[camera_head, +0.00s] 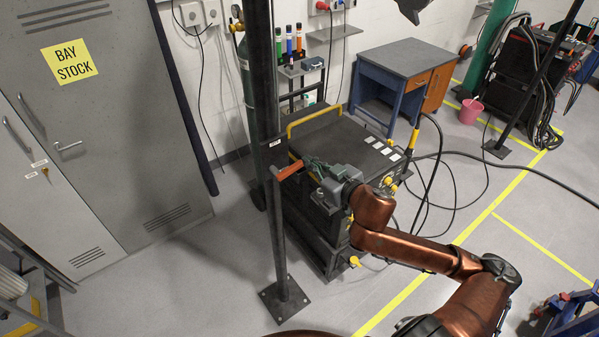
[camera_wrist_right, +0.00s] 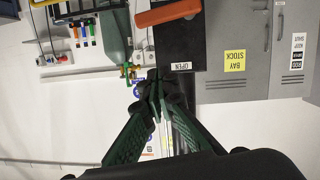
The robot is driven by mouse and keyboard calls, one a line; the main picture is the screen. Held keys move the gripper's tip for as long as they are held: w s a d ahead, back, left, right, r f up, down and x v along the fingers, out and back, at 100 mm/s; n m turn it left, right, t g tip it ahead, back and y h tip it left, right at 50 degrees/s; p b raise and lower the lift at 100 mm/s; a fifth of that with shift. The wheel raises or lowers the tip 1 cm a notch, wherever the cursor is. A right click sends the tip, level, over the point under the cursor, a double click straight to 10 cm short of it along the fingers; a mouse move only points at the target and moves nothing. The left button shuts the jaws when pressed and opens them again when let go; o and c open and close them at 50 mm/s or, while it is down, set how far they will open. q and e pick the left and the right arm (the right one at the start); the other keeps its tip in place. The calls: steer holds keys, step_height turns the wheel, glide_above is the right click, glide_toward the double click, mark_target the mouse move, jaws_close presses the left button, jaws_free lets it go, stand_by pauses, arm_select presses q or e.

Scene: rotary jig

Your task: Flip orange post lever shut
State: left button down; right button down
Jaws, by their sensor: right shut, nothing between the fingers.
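The orange lever (camera_head: 289,170) sticks out to the right from a dark upright post (camera_head: 281,235) on a square floor plate. In the right wrist view the orange lever (camera_wrist_right: 168,13) lies across the top, above my fingertips in the picture. A white label reading OPEN (camera_wrist_right: 181,66) is on the dark post (camera_wrist_right: 180,45) there. My right gripper (camera_head: 309,162) is beside the lever's free end, its green fingers shut and empty; they also show in the wrist view (camera_wrist_right: 155,88). I cannot tell whether they touch the lever. My left gripper is not seen.
A black cart (camera_head: 335,140) with a yellow handle stands just behind the post and gripper. A grey cabinet (camera_head: 105,110) is at left, a blue desk (camera_head: 405,70) behind. Cables (camera_head: 450,155) lie on the floor at right. Floor left of the post is clear.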

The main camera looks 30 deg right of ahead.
steer(key=w+b, duration=0.1)
steer(key=b, duration=0.3)
glide_above(299, 165)
steer(key=s+a, duration=0.2)
steer(key=f, duration=0.2)
steer(key=shift+w+d+f, duration=0.1)
steer(key=shift+d+f, duration=0.15)
steer(key=shift+f, duration=0.35)
steer(key=shift+w+d+f, duration=0.1)
steer(key=shift+d+f, duration=0.1)
steer(key=shift+f, duration=0.35)
steer(key=shift+s+d+f, duration=0.15)
steer(key=shift+f, duration=0.55)
